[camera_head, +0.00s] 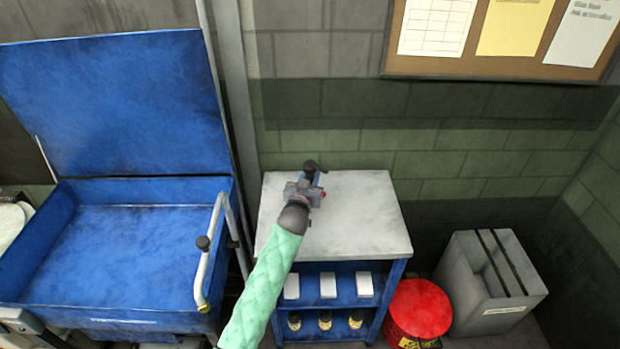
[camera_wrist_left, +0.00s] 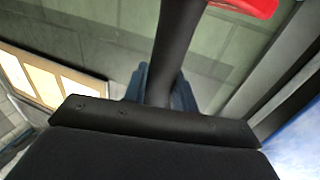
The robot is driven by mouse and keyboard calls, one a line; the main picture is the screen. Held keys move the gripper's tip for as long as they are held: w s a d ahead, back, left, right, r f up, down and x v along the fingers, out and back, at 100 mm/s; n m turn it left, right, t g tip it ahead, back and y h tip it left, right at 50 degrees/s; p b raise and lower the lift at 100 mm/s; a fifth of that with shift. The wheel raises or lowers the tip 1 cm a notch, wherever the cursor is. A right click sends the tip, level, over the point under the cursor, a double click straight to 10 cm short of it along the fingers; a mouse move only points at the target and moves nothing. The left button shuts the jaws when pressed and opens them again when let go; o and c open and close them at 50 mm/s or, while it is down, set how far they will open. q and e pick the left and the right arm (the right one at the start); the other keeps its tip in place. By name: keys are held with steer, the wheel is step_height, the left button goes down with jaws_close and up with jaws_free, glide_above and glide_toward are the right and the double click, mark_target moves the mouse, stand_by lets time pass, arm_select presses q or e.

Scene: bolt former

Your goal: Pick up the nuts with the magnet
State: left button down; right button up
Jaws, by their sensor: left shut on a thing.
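My left gripper (camera_head: 314,180) is over the top of the small blue cabinet. It is shut on a black-handled tool, which I take to be the magnet (camera_wrist_left: 178,45). In the left wrist view, the dark handle runs up between the blue-grey fingertips of the left gripper (camera_wrist_left: 163,88), and a red part shows at the top edge. I cannot make out any nuts in either view. My right gripper is not in view.
The cabinet's grey top (camera_head: 370,215) looks bare around the gripper. White boxes (camera_head: 328,285) and small bottles (camera_head: 325,320) fill its shelves. A blue parts washer (camera_head: 120,250) with raised lid stands left. A red can (camera_head: 418,308) and a grey bin (camera_head: 485,285) stand right.

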mark_target(310, 162)
arm_select(q)
steer(key=shift+r, duration=0.1)
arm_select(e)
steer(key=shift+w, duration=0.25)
